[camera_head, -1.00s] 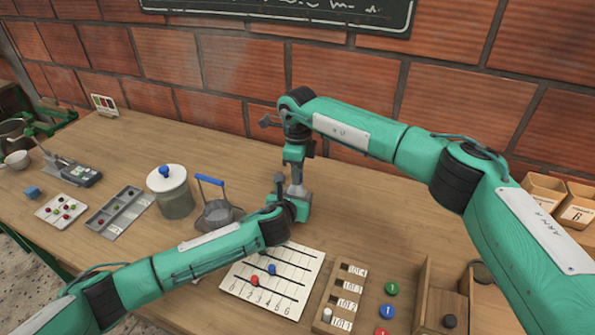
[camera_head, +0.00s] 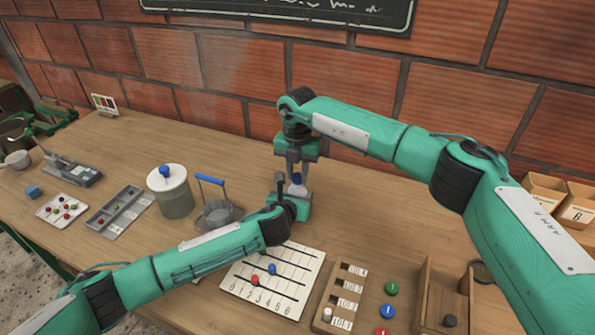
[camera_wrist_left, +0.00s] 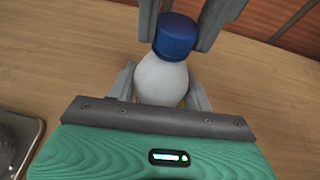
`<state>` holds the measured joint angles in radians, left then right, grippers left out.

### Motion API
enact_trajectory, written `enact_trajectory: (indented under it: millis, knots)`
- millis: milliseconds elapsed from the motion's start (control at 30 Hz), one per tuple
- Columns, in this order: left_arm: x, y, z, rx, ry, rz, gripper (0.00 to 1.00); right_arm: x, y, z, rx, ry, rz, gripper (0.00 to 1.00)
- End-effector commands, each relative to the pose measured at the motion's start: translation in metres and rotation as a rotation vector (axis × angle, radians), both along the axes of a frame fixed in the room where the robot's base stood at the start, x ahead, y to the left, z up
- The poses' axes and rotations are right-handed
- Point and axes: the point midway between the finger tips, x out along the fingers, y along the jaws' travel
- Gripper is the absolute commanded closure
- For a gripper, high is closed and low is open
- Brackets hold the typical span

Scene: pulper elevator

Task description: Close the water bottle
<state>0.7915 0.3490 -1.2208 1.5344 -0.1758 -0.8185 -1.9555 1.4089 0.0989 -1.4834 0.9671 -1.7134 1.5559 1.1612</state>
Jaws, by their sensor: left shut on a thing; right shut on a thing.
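A white bottle (camera_wrist_left: 161,80) stands upright between the fingers of my left gripper (camera_wrist_left: 160,88), which is shut on its body. A blue cap (camera_wrist_left: 176,36) sits at the top of the bottle, with no gap visible; the threads are hidden. My right gripper (camera_wrist_left: 182,22) comes from above, its fingers on either side of the cap and shut on it. In the head view the cap (camera_head: 297,178) and a little of the white bottle (camera_head: 297,189) show between my two grippers, with the left gripper (camera_head: 296,197) hiding the lower part.
A numbered white board (camera_head: 240,285) lies in front, beside a slotted wooden rack (camera_head: 325,300). The table behind, toward the brick wall, is clear.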

Motion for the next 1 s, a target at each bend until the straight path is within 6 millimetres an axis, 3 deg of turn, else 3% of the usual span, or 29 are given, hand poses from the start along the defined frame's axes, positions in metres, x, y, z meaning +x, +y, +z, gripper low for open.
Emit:
enact_trajectory:
  millis: [200, 333, 367, 467, 500, 800, 1000]
  knots:
    - [-0.001, -0.001, 0.001, -0.001, -0.001, -0.003, 1.0, 0.001, -0.001, 0.0, -0.01, -0.002, -0.284, 1.0]
    - [-0.001, -0.002, 0.0, -0.001, -0.001, -0.003, 1.0, 0.002, -0.001, 0.0, -0.01, -0.002, -0.276, 1.0]
    - [-0.001, -0.002, 0.0, -0.001, -0.001, -0.004, 1.0, 0.002, -0.001, 0.0, -0.01, -0.002, -0.276, 0.71]
    - [-0.001, -0.001, 0.0, -0.001, -0.001, -0.003, 1.0, 0.001, -0.001, 0.0, -0.01, -0.002, -0.274, 0.52]
    - [-0.001, -0.001, 0.0, -0.001, -0.001, -0.003, 1.0, 0.001, -0.001, 0.0, -0.01, -0.002, -0.274, 0.5]
    - [0.0, -0.001, 0.001, -0.001, -0.001, -0.002, 1.0, 0.001, 0.0, 0.003, -0.009, -0.001, -0.272, 0.5]
    - [0.0, -0.001, 0.001, -0.001, -0.001, -0.001, 1.0, 0.003, -0.001, 0.03, -0.009, -0.003, -0.272, 0.5]
